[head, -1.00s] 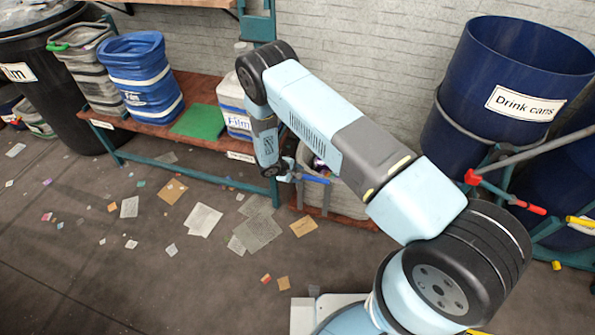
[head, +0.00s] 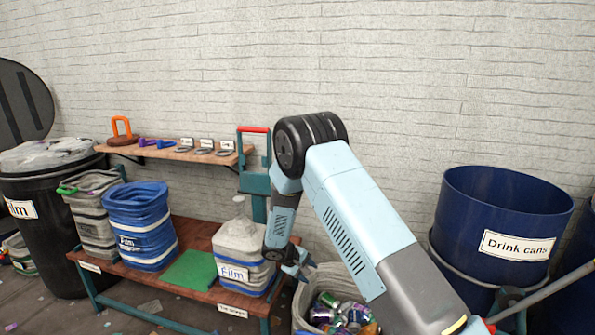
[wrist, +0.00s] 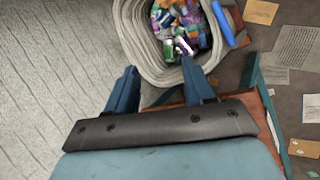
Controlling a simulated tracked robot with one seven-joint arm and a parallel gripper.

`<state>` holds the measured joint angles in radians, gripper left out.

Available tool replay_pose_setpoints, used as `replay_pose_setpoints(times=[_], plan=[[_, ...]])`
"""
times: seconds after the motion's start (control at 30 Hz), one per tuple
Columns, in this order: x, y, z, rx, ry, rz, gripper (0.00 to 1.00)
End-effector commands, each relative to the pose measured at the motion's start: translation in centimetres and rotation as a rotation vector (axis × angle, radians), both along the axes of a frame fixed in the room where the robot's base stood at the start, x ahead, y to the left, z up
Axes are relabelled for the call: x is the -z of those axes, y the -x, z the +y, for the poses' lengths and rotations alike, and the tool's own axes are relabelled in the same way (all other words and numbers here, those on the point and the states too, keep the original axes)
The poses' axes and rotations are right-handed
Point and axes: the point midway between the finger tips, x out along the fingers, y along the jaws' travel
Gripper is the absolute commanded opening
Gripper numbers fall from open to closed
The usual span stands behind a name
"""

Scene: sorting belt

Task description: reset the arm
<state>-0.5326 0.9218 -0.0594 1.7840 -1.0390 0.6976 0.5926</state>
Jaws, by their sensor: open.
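My arm reaches up and forward from the lower right in the head view and bends down at the elbow. My gripper (head: 297,268) hangs at its end, pointing right, above a light-coloured bin full of cans (head: 338,310). In the wrist view my gripper (wrist: 160,82) shows two blue fingers spread apart with nothing between them. The same bin (wrist: 150,70) lies beyond the fingertips, with mixed cans inside.
A bottle-shaped Film container (head: 240,262), a green mat (head: 190,270) and a blue Film bag (head: 140,225) stand on the low bench (head: 205,228). A wall shelf (head: 170,153) holds small tools. A blue Drink cans barrel (head: 480,205) stands at the right.

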Motion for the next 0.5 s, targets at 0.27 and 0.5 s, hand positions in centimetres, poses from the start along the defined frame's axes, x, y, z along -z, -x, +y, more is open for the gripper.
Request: replay_pose_setpoints(times=[0.27, 0.5], plan=[[-10.6, 0.7, -3.9, 0.126, -0.078, -0.04, 0.53], [-18.5, 2.8, -7.3, 0.224, -0.149, -0.069, 0.53]])
